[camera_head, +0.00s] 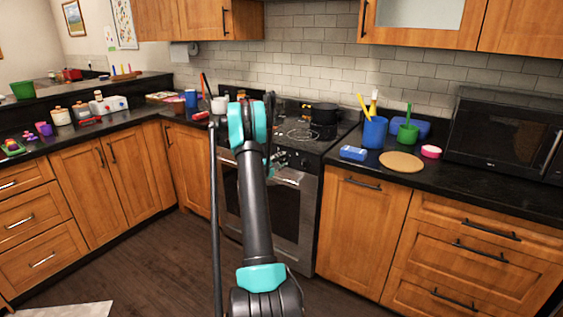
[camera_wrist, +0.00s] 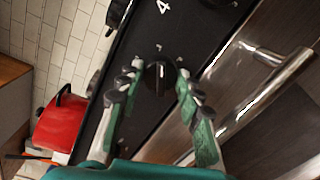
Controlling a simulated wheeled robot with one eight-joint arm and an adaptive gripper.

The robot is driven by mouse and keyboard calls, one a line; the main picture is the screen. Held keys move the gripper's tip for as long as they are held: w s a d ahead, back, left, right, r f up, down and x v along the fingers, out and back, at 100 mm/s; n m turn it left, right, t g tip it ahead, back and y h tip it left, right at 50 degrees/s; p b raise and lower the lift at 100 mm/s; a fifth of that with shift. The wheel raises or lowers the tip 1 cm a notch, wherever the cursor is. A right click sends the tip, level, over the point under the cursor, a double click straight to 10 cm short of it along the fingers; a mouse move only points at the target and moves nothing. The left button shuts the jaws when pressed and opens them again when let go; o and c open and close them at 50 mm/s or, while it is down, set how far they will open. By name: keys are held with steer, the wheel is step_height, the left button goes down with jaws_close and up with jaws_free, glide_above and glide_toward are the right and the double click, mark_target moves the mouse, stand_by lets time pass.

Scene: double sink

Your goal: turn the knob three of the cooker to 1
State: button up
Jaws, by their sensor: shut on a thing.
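The cooker (camera_head: 290,205) stands in the middle of the head view, with a dark front panel of knobs above the oven door. In the wrist view, a black round knob (camera_wrist: 158,80) on this panel (camera_wrist: 200,40) sits between the two fingers of my gripper (camera_wrist: 158,72). The gripper is shut on this knob, with a grey-green finger on each side. A white 4 is on the panel beyond it; the smaller marks by the held knob are too small to read surely.
The oven's metal handle (camera_wrist: 262,95) runs close to the right of the gripper. A red object (camera_wrist: 62,122) is at left in the wrist view. A black pot (camera_head: 320,113) stands on the hob. A blue cup (camera_head: 374,132) and a microwave (camera_head: 505,135) are on the right counter.

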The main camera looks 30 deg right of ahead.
steer(key=o, duration=1.2)
steer(key=shift+c, duration=0.2)
steer(key=v, duration=1.2)
